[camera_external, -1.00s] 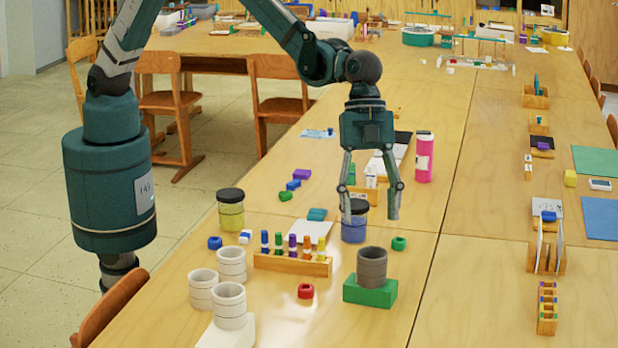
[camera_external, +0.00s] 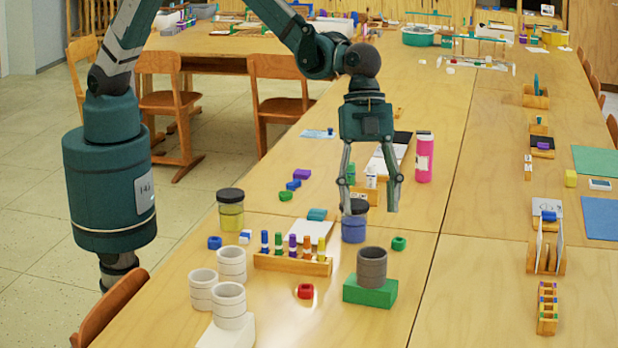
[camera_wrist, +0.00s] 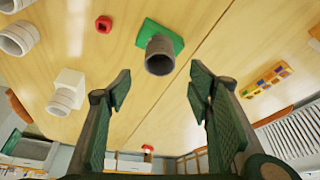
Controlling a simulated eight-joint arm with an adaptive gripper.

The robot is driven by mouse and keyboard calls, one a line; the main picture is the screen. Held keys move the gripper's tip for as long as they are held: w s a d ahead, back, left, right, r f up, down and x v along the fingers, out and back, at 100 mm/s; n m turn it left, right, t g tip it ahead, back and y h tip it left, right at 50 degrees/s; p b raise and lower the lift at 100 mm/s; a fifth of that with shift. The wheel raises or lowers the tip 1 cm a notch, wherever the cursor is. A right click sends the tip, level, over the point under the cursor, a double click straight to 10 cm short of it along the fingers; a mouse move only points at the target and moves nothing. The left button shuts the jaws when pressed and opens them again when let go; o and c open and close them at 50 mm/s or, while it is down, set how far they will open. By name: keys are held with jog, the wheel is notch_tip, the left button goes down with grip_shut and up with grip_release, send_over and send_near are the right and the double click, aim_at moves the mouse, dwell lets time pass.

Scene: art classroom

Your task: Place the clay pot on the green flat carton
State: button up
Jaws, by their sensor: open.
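The clay pot, a dark grey cylinder (camera_external: 372,268), stands upright on top of the green flat carton (camera_external: 368,294) at the front right of the near table. In the wrist view the pot (camera_wrist: 160,56) also shows on the green carton (camera_wrist: 147,30), between and beyond my fingertips. My gripper (camera_external: 370,206) is open and empty, in the air above and behind the pot, clear of it. My two fingers (camera_wrist: 160,82) are spread apart in the wrist view with nothing between them.
A blue jar (camera_external: 353,229) stands behind the pot, under my gripper in the picture. A rack of coloured pegs (camera_external: 292,264), a red ring (camera_external: 305,291) and white cups (camera_external: 229,305) are to the left. A pink bottle (camera_external: 424,157) stands farther back.

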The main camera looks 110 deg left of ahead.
jog(key=s+a+r+n+t+y, duration=0.1)
jog(key=s+a+r+n, duration=0.2)
jog(key=s+a+r, duration=0.8)
jog(key=s+a+r+n+t+y, duration=0.15)
jog(key=s+a+r+n, duration=0.25)
jog(key=s+a+r, duration=0.7)
jog(key=s+a+f+n+t, duration=0.1)
jog(key=s+a+f+n, duration=0.1)
jog(key=s+a, duration=0.6)
jog(key=s+a+f+n+t+y, duration=0.1)
jog(key=s+a+n, duration=0.3)
jog(key=s+a, duration=0.5)
jog(key=shift+s+a+f+t, duration=0.25)
jog(key=shift+s+f+t, duration=0.35)
jog(key=shift+s, duration=2.7)
jog(key=shift+o, duration=0.2)
jog(key=shift+f+y, duration=0.15)
jog(key=shift+y, duration=0.1)
